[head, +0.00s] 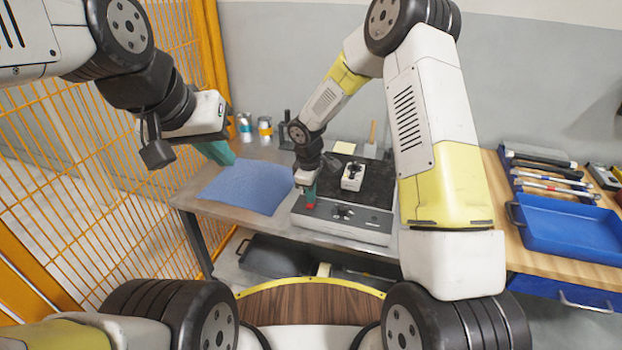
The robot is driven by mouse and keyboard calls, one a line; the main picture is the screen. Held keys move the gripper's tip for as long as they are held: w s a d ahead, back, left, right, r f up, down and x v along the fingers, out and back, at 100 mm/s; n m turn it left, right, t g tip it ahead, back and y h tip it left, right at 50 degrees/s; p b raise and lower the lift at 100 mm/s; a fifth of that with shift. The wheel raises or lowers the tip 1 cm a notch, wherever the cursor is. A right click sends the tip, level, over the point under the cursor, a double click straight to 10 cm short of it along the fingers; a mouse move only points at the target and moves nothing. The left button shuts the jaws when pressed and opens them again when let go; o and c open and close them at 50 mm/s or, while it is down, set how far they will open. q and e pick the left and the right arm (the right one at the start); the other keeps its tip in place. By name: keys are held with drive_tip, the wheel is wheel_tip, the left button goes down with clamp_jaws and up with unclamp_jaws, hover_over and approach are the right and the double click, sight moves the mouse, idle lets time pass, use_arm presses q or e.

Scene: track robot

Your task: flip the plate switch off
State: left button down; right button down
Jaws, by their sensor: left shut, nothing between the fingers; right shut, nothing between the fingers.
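A grey plate unit (372,229) stands on the metal bench, with a dark flat top (377,188) behind its light front panel. A small red switch (310,195) shows at the left of the panel, beside a black knob (343,212). My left gripper (218,153) is shut and empty, raised above the left end of the bench.
A blue cloth (247,186) lies on the bench at left. A small white block with black parts (352,176) sits on the dark top. Cans (265,127) stand behind. A blue tray (570,224) and tools (545,172) are on the wooden bench at right. A yellow fence (90,190) borders the left.

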sight(309, 205)
drive_tip(key=shift+s+a+f, duration=0.15)
drive_tip(key=shift+s+f, duration=0.35)
drive_tip(key=shift+s, duration=0.15)
drive_tip(key=shift+r, duration=0.2)
use_arm(q)
drive_tip(key=shift+w+d, duration=0.3)
drive_tip(key=shift+d, duration=0.2)
use_arm(e)
wheel_tip(309, 205, up, 14)
drive_tip(key=shift+r, duration=0.25)
drive_tip(key=shift+a, duration=0.1)
